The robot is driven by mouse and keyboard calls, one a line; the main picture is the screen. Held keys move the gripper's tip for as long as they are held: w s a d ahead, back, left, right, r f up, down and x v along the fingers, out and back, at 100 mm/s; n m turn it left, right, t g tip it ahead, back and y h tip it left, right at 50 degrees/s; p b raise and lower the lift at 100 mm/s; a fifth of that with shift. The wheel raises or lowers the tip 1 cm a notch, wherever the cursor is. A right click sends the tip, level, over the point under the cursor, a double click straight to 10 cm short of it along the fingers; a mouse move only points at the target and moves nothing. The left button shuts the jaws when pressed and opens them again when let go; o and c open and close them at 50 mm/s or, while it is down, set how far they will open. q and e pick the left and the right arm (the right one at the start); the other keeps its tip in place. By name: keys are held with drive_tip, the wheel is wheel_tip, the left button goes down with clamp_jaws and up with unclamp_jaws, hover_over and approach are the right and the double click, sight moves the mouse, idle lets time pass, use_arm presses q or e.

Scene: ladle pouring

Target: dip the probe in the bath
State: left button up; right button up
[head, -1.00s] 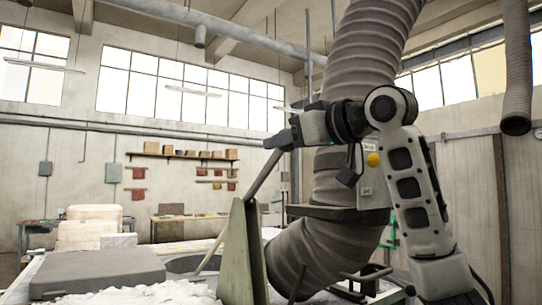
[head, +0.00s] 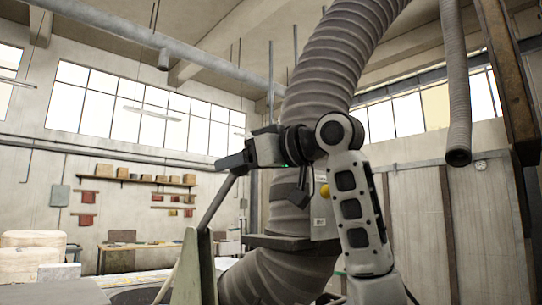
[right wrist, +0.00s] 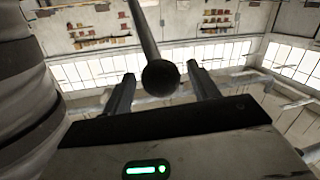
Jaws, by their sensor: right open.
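The probe (head: 214,207) is a long thin grey rod. In the head view it slants from upper right to lower left, behind the top of a pale green upright plate (head: 196,270). My right gripper (head: 228,163) is at the rod's upper end. In the right wrist view the open fingers (right wrist: 161,72) stand on either side of the rod's dark round end (right wrist: 160,78), with gaps visible on both sides. A dark round opening (head: 130,296), probably the bath, shows at the bottom edge, mostly cut off. The rod's lower end is not clear. My left gripper is out of view.
A large ribbed duct (head: 335,60) rises close behind my right arm. A thinner hose (head: 457,100) hangs at the right. A grey slab (head: 60,291) lies at the lower left. A workbench (head: 140,246) stands by the far wall.

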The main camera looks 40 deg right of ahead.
drive_tip(key=b+v, duration=0.2)
drive_tip(key=v, duration=1.3)
drive_tip(key=shift+s+b, duration=0.25)
drive_tip(key=shift+b, duration=0.15)
drive_tip(key=shift+d, duration=0.1)
